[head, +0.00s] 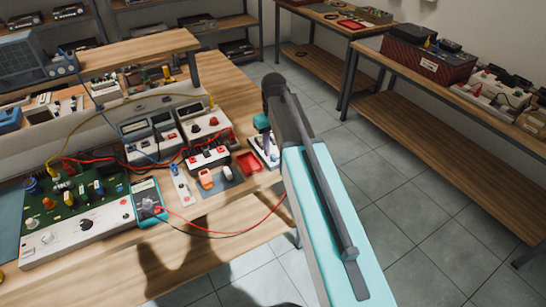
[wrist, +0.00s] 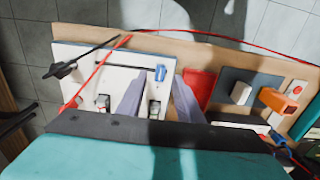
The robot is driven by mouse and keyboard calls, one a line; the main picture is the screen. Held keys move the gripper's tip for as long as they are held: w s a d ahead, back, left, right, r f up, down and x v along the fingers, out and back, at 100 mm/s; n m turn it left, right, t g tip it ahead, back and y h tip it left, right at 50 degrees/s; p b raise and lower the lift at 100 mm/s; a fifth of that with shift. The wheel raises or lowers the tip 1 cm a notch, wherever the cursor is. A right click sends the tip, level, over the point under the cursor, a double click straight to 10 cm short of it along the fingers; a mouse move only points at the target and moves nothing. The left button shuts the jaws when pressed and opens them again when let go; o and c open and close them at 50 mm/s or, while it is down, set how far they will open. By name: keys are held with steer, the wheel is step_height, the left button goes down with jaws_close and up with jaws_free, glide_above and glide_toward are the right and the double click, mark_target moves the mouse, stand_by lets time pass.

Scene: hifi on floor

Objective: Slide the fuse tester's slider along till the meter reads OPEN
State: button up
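The fuse tester appears to be the white panel (wrist: 90,62) at the bench edge in the wrist view. It has a dark slot with a blue slider (wrist: 160,73) at its right end. My gripper (wrist: 162,78) is open, its two purple fingers apart, with the slider between their tips in the picture. I cannot tell whether either finger touches it. In the head view, the panel (head: 273,158) is partly hidden by my gripper (head: 264,136). My fingers also cover part of the panel's lower area in the wrist view. I cannot read OPEN on any meter.
A red tray (head: 249,163) lies beside the panel. A black clip (wrist: 62,70) and a red lead (wrist: 100,68) cross the panel. An orange block (wrist: 277,100) sits to the right. A teal handheld meter (head: 148,202) stands farther left. The floor (head: 385,200) right of the bench is clear.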

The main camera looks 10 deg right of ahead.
mark_target(273, 156)
steer(key=shift+f+b, duration=0.85)
steer(key=shift+f, duration=0.75)
jaws_close()
